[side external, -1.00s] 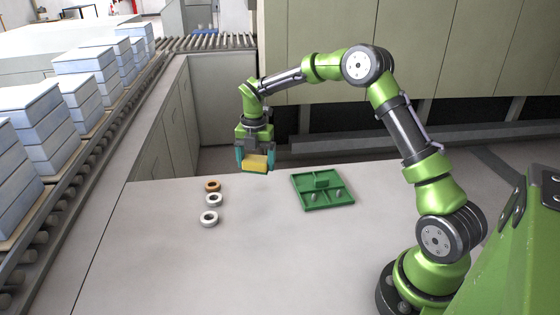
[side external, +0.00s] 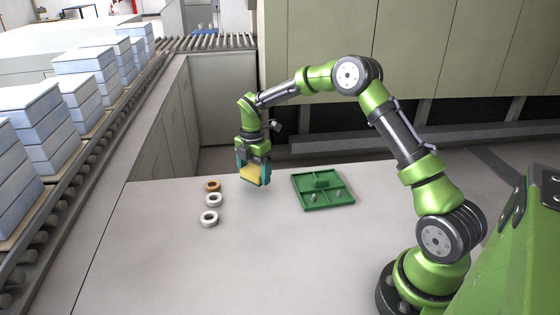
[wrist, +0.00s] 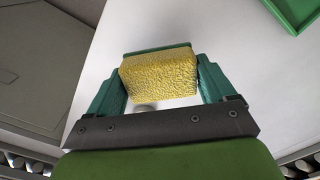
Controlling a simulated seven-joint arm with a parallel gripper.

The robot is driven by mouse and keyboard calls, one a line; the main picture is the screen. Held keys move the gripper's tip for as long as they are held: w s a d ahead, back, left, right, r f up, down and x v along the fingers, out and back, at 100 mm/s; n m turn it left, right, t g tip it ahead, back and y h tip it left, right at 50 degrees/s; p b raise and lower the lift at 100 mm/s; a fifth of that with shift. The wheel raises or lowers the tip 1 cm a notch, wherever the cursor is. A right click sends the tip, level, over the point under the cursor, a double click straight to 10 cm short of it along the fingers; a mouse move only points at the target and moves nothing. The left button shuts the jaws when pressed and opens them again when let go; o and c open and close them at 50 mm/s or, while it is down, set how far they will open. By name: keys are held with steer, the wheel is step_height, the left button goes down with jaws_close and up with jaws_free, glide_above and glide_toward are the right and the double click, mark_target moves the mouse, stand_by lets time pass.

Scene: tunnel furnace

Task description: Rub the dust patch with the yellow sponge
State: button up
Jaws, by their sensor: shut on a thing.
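My gripper (side external: 254,171) is shut on the yellow sponge (side external: 250,175), with one teal finger on each side. It is over the worktop between the rings and the green tray, and the sponge is tilted. I cannot tell whether the sponge touches the worktop. In the wrist view the sponge (wrist: 160,77) shows its rough yellow face and a green layer along its top edge, between the fingers. I cannot make out the dust patch clearly; only a faint dark area, perhaps shadow, shows under the sponge.
Three rings, an orange-brown one (side external: 212,186) and two pale ones (side external: 214,200) (side external: 209,218), lie left of the sponge. A green divided tray (side external: 349,203) with small parts is to the right. The front of the worktop (side external: 270,260) is clear. A roller conveyor with stacked blocks runs at far left.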

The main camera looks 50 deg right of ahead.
mark_target(269, 187)
step_height(269, 187, down, 3)
steer(key=shift+r, duration=0.1)
steer(key=shift+s+d+f, duration=0.15)
steer(key=shift+d+f, duration=0.05)
steer(key=shift+f, duration=0.05)
steer(key=shift+s+d+f, duration=0.1)
steer(key=shift+s+d, duration=1.2)
steer(key=shift+s, duration=0.05)
steer(key=shift+c, duration=0.3)
steer(key=w+a, duration=0.3)
steer(key=shift+r, duration=4.15)
